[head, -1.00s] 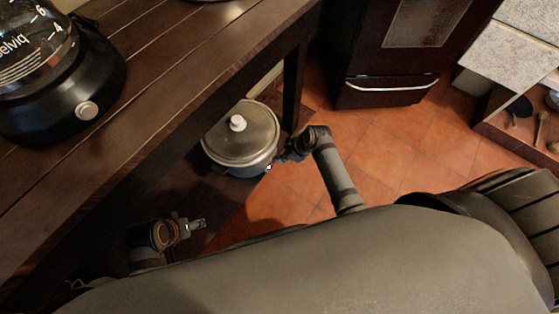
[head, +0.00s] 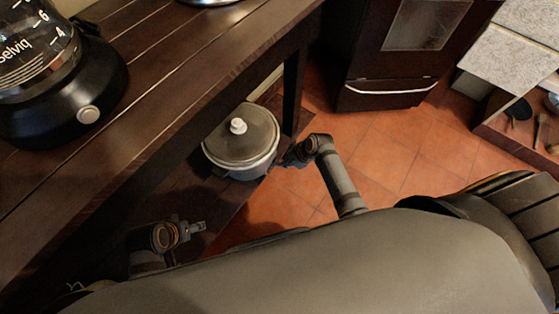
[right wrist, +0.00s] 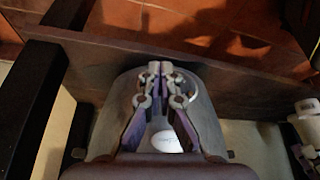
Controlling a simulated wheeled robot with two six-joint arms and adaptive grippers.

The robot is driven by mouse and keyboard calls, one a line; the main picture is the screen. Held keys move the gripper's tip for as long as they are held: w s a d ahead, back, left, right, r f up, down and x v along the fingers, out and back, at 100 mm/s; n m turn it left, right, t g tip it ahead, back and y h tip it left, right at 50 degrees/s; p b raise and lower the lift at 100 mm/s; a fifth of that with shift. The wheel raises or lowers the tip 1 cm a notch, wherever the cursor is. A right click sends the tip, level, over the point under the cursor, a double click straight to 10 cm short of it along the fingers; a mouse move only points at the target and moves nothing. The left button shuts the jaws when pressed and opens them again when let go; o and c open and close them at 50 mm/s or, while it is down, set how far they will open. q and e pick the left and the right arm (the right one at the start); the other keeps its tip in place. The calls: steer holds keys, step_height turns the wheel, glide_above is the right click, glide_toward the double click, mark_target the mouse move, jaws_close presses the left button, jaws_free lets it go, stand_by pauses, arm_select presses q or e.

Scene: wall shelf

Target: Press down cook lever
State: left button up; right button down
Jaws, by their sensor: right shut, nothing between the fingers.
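A grey pot-shaped cooker (head: 240,163) with a domed lid and a white knob (head: 238,126) stands on the lower shelf under the dark table in the head view. My right gripper (head: 280,164) is at the cooker's right side, close to its body; I cannot tell whether it touches. In the right wrist view my right gripper (right wrist: 158,68) is shut and empty, seen over the cooker. The cook lever cannot be made out. My left gripper (head: 198,226) is left of and nearer than the cooker, apart from it; its finger opening is unclear.
The dark table top (head: 180,60) overhangs the cooker, with a table leg (head: 294,85) behind it. A black blender-like appliance (head: 65,100) stands on the table. An oven (head: 400,50) and an open drawer (head: 525,125) are beyond. Tiled floor (head: 400,150) is clear to the right.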

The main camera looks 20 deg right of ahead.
arm_select(q)
step_height(320, 180, up, 2)
steer(key=shift+p, duration=0.45)
arm_select(e)
steer(key=d+v, duration=0.1)
steer(key=v, duration=1.2)
steer(key=shift+s, duration=0.45)
steer(key=shift+d, duration=0.1)
